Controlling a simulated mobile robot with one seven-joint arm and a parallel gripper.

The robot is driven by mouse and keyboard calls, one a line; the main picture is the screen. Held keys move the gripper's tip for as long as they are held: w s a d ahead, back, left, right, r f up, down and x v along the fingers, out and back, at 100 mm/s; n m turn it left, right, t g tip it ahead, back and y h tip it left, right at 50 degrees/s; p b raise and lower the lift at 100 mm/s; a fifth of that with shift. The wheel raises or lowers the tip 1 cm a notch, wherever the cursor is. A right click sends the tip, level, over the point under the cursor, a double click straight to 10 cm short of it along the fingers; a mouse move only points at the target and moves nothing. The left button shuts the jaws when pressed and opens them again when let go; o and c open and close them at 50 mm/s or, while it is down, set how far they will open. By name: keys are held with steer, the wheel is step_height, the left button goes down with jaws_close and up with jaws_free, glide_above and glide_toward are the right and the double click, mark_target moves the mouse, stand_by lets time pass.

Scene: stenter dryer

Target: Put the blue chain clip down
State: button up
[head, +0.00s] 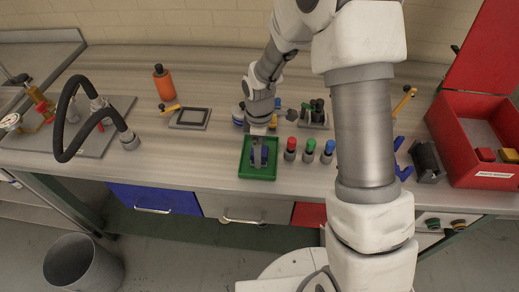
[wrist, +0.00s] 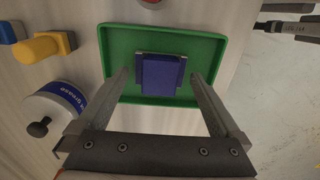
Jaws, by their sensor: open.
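The blue chain clip (wrist: 161,76) lies in the green tray (wrist: 212,37), seen in the wrist view, near the tray's middle. In the head view the clip (head: 264,154) shows as a small dark blue shape in the green tray (head: 258,173) on the bench. My gripper (wrist: 159,75) is open, with one finger on each side of the clip. Visible gaps separate both fingers from the clip. In the head view my gripper (head: 258,158) is over the tray and partly covers it.
Red, green and blue-topped cylinders (head: 310,150) stand right of the tray. A grease tin (wrist: 55,105) and a yellow piece (wrist: 40,46) sit beside it in the wrist view. A black frame (head: 190,118) and orange bottle (head: 163,83) are left. An open red box (head: 465,155) is far right.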

steer(key=s+d+r+m+t, duration=0.1)
steer(key=s+d+r+m, duration=0.2)
steer(key=r, duration=0.8)
steer(key=s+d+r+m+t, duration=0.1)
steer(key=s+d+r+m, duration=0.2)
steer(key=r, duration=0.9)
steer(key=s+d+r+m+t, duration=0.1)
steer(key=s+r+m, duration=0.1)
steer(key=s+m, duration=0.3)
steer(key=s+d+r+m+t, duration=0.2)
steer(key=s+r+m, duration=0.1)
steer(key=s, duration=0.6)
steer(key=shift+s+r+m+t, duration=0.25)
steer(key=shift+m+t, duration=0.05)
steer(key=shift+m, duration=0.6)
steer(key=shift+d, duration=0.1)
